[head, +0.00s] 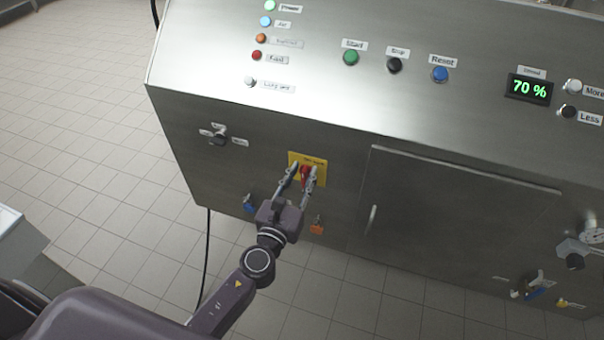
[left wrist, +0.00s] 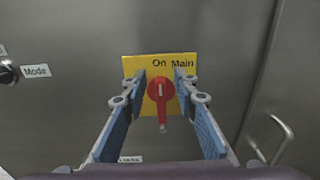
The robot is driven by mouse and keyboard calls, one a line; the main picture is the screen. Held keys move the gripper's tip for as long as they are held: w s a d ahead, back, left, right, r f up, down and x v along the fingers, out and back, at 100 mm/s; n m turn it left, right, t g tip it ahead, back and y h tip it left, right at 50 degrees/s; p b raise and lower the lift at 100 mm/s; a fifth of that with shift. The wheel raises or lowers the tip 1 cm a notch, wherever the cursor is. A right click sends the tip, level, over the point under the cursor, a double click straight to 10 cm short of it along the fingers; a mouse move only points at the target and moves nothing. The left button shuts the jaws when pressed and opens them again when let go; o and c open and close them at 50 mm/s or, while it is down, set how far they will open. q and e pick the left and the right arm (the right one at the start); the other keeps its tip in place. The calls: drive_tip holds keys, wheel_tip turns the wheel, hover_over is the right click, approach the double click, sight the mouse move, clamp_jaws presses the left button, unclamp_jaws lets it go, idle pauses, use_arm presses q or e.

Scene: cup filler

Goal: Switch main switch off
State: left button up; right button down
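The main switch is a red rotary knob (left wrist: 160,92) on a yellow plate (left wrist: 184,65) marked "On" and "Main". Its handle points downward in the left wrist view. In the head view the red knob (head: 306,173) and yellow plate (head: 320,163) sit on the cabinet's front panel. My left gripper (head: 302,170) is at the switch, with its two fingers apart on either side of the knob. In the left wrist view the left gripper (left wrist: 160,90) shows gaps between the fingers and the knob. My right gripper is not in view.
The steel cabinet has a mode selector (head: 219,138) left of the switch and a door with a handle (head: 371,219) to the right. Blue (head: 249,204) and orange (head: 317,225) fittings sit low beside my gripper. A black cable (head: 206,260) hangs down at the left.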

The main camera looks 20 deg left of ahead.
use_arm(q)
clamp_jaws()
drive_tip(key=n, duration=0.1)
drive_tip(key=n+b, duration=0.1)
drive_tip(key=n, duration=0.1)
drive_tip(key=a+n+b, duration=0.1)
drive_tip(key=shift+f+n, duration=0.25)
drive_tip(key=shift+n, duration=0.05)
drive_tip(key=n, duration=0.2)
drive_tip(key=n+b, duration=0.1)
drive_tip(key=shift+a+f+n, duration=0.2)
drive_tip(key=shift+a+n, duration=0.1)
drive_tip(key=shift+n, duration=0.1)
drive_tip(key=shift+a+f+n+b, duration=0.15)
drive_tip(key=shift+f+n+b, duration=0.2)
drive_tip(key=shift+n, duration=1.25)
drive_tip(key=shift+a+f+n+b, duration=0.15)
drive_tip(key=shift+n+b, duration=0.25)
drive_tip(key=shift+n, duration=1.2)
drive_tip(key=shift+a+f+n+b, duration=0.1)
drive_tip(key=shift+f+n+b, duration=0.25)
drive_tip(key=shift+n, duration=1.25)
